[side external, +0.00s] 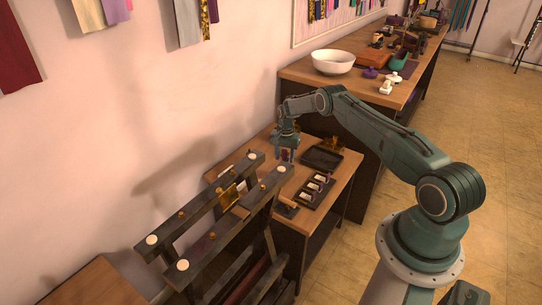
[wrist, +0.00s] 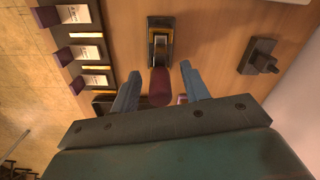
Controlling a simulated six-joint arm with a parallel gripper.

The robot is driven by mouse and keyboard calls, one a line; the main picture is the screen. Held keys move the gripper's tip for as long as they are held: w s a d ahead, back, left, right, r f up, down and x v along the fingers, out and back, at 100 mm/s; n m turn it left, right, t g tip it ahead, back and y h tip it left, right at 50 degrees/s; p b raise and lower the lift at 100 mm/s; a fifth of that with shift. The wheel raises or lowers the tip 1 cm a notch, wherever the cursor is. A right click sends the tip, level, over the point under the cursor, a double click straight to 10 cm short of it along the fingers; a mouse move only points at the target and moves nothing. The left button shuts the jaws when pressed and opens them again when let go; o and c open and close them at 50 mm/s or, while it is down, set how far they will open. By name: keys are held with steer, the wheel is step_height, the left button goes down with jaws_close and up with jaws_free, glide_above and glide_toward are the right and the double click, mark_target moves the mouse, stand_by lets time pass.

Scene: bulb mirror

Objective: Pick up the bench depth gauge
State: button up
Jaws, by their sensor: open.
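My gripper (side external: 285,155) is open, low over the small wooden bench, and also shows in the wrist view (wrist: 160,69). A maroon rounded piece (wrist: 160,88) shows between its two blue-grey fingers, with a gap on each side. A dark piece with a gold-coloured middle (wrist: 160,40) lies just beyond the fingertips, in line with the maroon piece. I cannot tell whether these two are joined, or which part is the bench depth gauge. A dark block with a knob (wrist: 262,57) stands to the right. The gripper body hides the near part of the bench.
A rack with several white cards (side external: 316,190) stands on the small bench (side external: 345,178), left in the wrist view (wrist: 82,50). A dark tray (side external: 322,158) lies behind it. A dark wooden frame (side external: 215,215) stands in front. A white bowl (side external: 333,62) sits on the longer bench.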

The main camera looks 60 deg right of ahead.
stand_by(0.4)
jaws_close()
steer(key=shift+r, duration=0.25)
step_height(320, 180, up, 20)
steer(key=shift+f, duration=0.2)
stand_by(0.6)
stand_by(0.5)
